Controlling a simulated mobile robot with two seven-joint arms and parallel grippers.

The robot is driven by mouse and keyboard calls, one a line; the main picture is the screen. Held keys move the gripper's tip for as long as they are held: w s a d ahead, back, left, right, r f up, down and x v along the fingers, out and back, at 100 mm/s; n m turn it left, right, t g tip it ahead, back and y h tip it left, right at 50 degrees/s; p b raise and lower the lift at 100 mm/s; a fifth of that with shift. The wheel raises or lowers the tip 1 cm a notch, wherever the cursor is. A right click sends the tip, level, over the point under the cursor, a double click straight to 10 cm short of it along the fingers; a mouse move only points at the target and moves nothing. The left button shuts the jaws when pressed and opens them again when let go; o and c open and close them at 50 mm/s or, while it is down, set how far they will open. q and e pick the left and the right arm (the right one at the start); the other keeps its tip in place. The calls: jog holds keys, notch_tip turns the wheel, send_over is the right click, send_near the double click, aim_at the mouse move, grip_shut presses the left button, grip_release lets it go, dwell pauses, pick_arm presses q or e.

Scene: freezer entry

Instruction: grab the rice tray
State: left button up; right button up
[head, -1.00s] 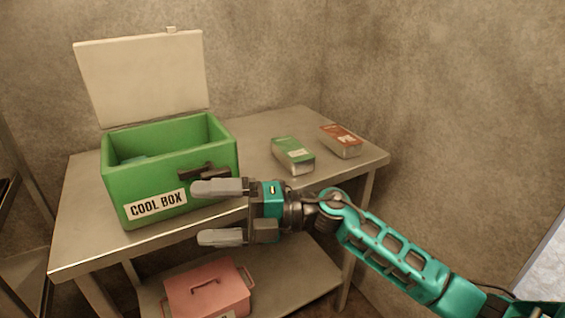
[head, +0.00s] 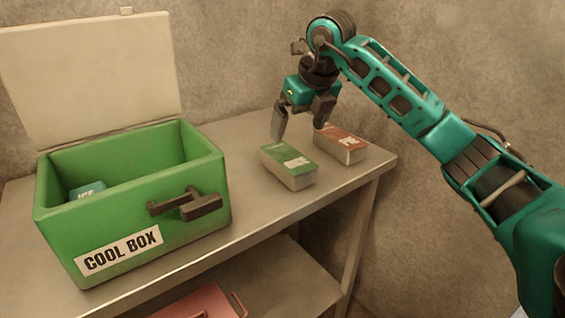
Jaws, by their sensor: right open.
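Two foil trays with printed lids stand side by side on the table. One has a green lid (head: 285,161) with a small white label. The other has a red-brown lid (head: 343,141) with white lettering. The print is too small to tell which is the rice tray. My right gripper (head: 300,128) points down with its fingers spread, above and behind the trays. One finger is near the back of the green-lidded tray, and the other overlaps the left end of the red-lidded tray in the picture. It holds nothing. My left gripper is out of view.
A green cool box (head: 120,215) with its pale lid (head: 90,75) raised stands left on the metal table (head: 240,215). A teal ice pack (head: 87,191) lies inside it. A pink box (head: 195,303) sits on the lower shelf. Table between cool box and trays is clear.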

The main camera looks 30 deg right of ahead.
send_over(288, 156)
jog(key=s, duration=0.3)
jog(key=f, duration=0.4)
jog(key=shift+w+a+f, duration=0.1)
jog(key=shift+w+f, duration=0.1)
jog(key=shift+f, duration=0.05)
jog(key=shift+w+b+x, duration=0.15)
jog(key=shift+b+x, duration=0.15)
jog(key=shift+x, duration=1.2)
jog(key=shift+w+b+x, duration=0.1)
jog(key=shift+b+x, duration=0.2)
jog(key=shift+x, duration=1.25)
jog(key=shift+r, duration=0.2)
jog(key=shift+c, duration=0.2)
jog(key=c, duration=1.2)
